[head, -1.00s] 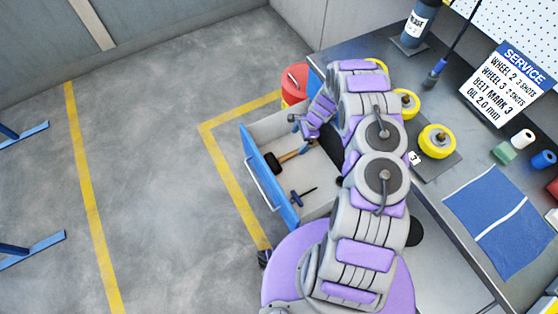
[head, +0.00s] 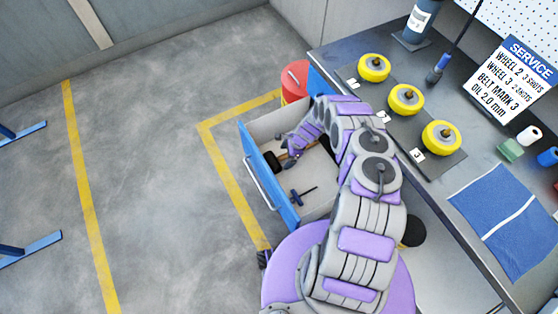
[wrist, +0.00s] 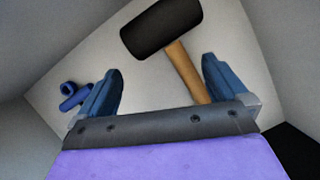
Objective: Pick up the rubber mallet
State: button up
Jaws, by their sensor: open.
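The rubber mallet has a black head and a wooden handle. In the wrist view the mallet (wrist: 162,28) lies on the pale drawer floor, its handle running down between my open fingers, closer to the right one. My gripper (wrist: 160,90) is open and empty. In the head view the mallet's head (head: 272,161) shows in the open drawer (head: 263,177), while my arm hides much of its handle. My gripper (head: 287,154) reaches down into the drawer over the mallet there. I cannot tell the exact gap between fingers and handle.
A blue-handled tool (head: 303,196) lies in the drawer nearer the front; part of it shows in the wrist view (wrist: 72,95). Drawer walls rise close on both sides. The bench (head: 345,55) with yellow wheels (head: 406,99) stands to the right. A red bin (head: 295,80) is behind.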

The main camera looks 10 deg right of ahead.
aim_at(273, 162)
jog(key=b+x, duration=0.1)
jog(key=x, duration=0.5)
jog(key=shift+f+b, duration=0.25)
jog(key=shift+b, duration=0.15)
jog(key=shift+c, duration=0.3)
jog(key=c, duration=1.4)
